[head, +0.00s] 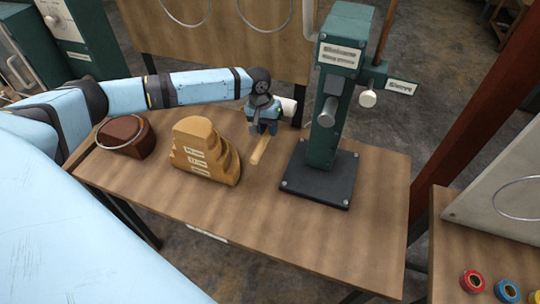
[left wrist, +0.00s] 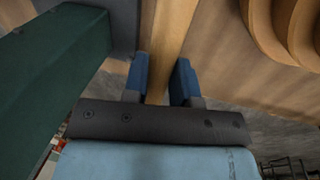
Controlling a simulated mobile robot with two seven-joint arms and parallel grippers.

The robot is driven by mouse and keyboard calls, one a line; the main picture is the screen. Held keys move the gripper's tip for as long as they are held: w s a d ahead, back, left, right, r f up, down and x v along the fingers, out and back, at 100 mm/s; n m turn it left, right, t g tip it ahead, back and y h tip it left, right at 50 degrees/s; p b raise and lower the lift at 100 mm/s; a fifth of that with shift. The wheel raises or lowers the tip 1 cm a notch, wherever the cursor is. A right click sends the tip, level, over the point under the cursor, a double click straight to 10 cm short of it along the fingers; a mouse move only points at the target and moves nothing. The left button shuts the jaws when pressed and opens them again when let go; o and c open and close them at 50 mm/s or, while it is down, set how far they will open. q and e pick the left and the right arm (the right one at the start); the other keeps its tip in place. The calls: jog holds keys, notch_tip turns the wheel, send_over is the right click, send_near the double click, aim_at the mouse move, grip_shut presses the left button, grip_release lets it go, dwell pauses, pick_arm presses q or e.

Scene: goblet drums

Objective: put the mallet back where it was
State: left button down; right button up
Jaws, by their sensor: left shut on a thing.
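My left gripper (head: 262,130) reaches over the table from the left and is shut on the mallet. The mallet's pale wooden handle (head: 260,150) shows below the fingers, close above or on the table; I cannot tell which. In the left wrist view the handle (left wrist: 165,38) runs between the blue fingers (left wrist: 160,82). A white cylinder beside the gripper may be the mallet's head, mostly hidden. My right gripper is not in view.
A green press (head: 328,125) on a black base (head: 318,178) stands right of the gripper. A stepped wooden block (head: 205,152) and a brown round-ended object (head: 125,137) are to the left. The table (head: 290,240) is clear in front. Rolls of tape (head: 472,281) lie at right.

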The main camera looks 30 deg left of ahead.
pick_arm(q)
send_over(270, 165)
jog(key=f, duration=0.9)
jog(key=shift+a+f, duration=0.35)
jog(key=shift+f, duration=0.5)
notch_tip(270, 165, down, 4)
jog(key=shift+r, duration=0.15)
jog(key=c, duration=0.9)
grip_release()
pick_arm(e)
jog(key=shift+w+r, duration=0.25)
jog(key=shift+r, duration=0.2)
pick_arm(q)
jog(key=shift+r, duration=0.1)
